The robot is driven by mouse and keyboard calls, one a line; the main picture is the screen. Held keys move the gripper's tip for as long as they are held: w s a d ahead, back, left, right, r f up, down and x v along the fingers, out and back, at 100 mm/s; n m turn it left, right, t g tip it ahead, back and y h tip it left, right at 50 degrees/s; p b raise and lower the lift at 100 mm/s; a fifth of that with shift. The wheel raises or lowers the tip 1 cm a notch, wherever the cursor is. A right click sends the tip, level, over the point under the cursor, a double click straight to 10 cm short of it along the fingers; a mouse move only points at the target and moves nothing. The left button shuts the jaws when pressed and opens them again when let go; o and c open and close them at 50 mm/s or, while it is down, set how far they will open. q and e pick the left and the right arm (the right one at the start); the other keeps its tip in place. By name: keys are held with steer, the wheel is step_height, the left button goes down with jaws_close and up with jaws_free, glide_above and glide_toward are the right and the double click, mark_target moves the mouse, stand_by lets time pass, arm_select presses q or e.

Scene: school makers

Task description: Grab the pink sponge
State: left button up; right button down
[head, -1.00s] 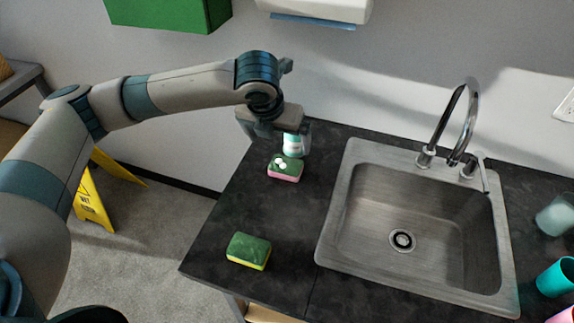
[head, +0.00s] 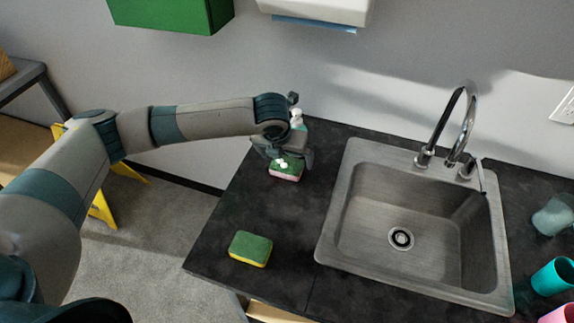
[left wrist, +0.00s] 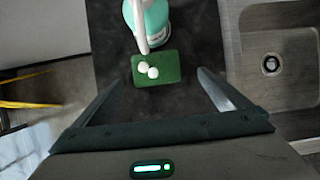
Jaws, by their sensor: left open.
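The pink sponge (head: 286,173) has a green top and pink lower side, with white blobs on top. It lies on the dark counter left of the sink. In the left wrist view its green top (left wrist: 158,73) shows ahead, between the lines of the two fingers. My left gripper (head: 287,160) is open and hangs at the sponge, partly covering it in the head view. In the left wrist view the fingers (left wrist: 155,88) are spread wide with nothing between them. I cannot tell whether they touch the sponge. My right gripper is not in view.
A soap bottle (left wrist: 148,18) stands just behind the sponge. A green and yellow sponge (head: 250,249) lies nearer the counter's front. The steel sink (head: 335,215) with a faucet (head: 468,120) is to the right, with cups (head: 553,277) beyond it.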

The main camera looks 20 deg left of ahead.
mark_target(286, 165)
arm_select(q)
steer(key=shift+w+f, duration=0.25)
steer(key=shift+f, duration=0.45)
steer(key=shift+w+a+f+p, duration=0.1)
steer(key=shift+w+f+p, duration=0.05)
steer(key=shift+f+p, duration=0.15)
steer(key=x, duration=0.1)
steer(key=p+x, duration=0.1)
steer(key=x, duration=0.2)
steer(key=shift+a, duration=0.35)
steer(key=shift+w+f, duration=0.15)
steer(key=shift+f, duration=0.1)
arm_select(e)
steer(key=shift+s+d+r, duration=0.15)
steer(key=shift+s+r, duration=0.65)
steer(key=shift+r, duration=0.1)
arm_select(q)
steer(key=c, duration=1.1)
